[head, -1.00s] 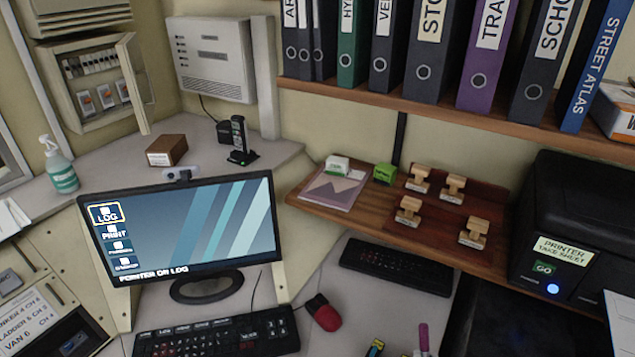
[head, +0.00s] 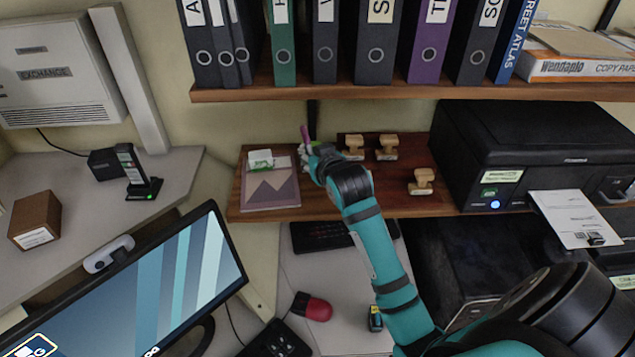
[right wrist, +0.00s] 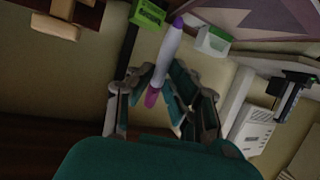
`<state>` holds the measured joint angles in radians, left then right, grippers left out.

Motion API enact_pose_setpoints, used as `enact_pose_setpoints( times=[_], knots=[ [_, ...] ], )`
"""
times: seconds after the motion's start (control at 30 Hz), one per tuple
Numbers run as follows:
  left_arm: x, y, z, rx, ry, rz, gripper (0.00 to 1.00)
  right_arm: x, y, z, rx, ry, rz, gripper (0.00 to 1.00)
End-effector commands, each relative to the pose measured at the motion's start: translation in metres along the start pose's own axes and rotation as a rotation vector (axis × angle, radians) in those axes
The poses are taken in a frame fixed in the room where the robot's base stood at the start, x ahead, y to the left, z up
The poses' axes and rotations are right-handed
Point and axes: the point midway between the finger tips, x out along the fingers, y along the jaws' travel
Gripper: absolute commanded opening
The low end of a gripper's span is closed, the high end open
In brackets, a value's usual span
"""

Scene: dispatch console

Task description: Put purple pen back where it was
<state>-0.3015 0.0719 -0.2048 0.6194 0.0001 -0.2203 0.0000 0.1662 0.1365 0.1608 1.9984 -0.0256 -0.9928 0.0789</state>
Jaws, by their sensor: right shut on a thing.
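The purple pen (head: 304,133) has a pale barrel with purple ends. My right gripper (head: 309,152) is shut on it over the small wooden shelf and holds it roughly upright. In the right wrist view the pen (right wrist: 165,62) stands between the fingers of my right gripper (right wrist: 160,86), one purple end beyond the fingertips and the other between the fingers. Whether the pen touches anything below is hidden. My left gripper is not in view.
Near the pen are a white-and-green block (head: 260,160), a green block (right wrist: 150,12) and a booklet (head: 270,189). Wooden stamps (head: 387,148) stand to the right, before the printer (head: 520,150). Binders (head: 325,45) line the shelf above. A red-black mouse (head: 312,307) lies below.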

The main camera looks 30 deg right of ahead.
Motion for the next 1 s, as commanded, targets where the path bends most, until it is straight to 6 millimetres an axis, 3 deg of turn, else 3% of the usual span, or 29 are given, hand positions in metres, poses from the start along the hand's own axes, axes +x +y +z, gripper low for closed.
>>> enact_pose_setpoints(
  times=[0.03,0.1,0.2,0.43,0.8,1.0],
  knots=[
    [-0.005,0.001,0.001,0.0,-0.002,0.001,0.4,0.004,0.006,-0.016,0.005,0.002,0.011,0.0],
    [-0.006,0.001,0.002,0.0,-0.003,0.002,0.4,0.007,0.012,-0.027,0.009,0.001,0.022,0.01],
    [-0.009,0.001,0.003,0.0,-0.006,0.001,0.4,0.012,0.016,-0.027,0.011,-0.006,0.03,0.01],
    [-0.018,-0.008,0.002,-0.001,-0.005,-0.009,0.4,0.027,0.014,0.011,0.012,-0.009,0.031,0.01],
    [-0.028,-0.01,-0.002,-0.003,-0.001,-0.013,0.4,0.043,0.011,0.052,0.012,-0.005,0.031,0.01],
    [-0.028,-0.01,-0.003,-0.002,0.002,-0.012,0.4,0.046,0.011,0.06,0.011,-0.001,0.03,0.01]
  ],
)
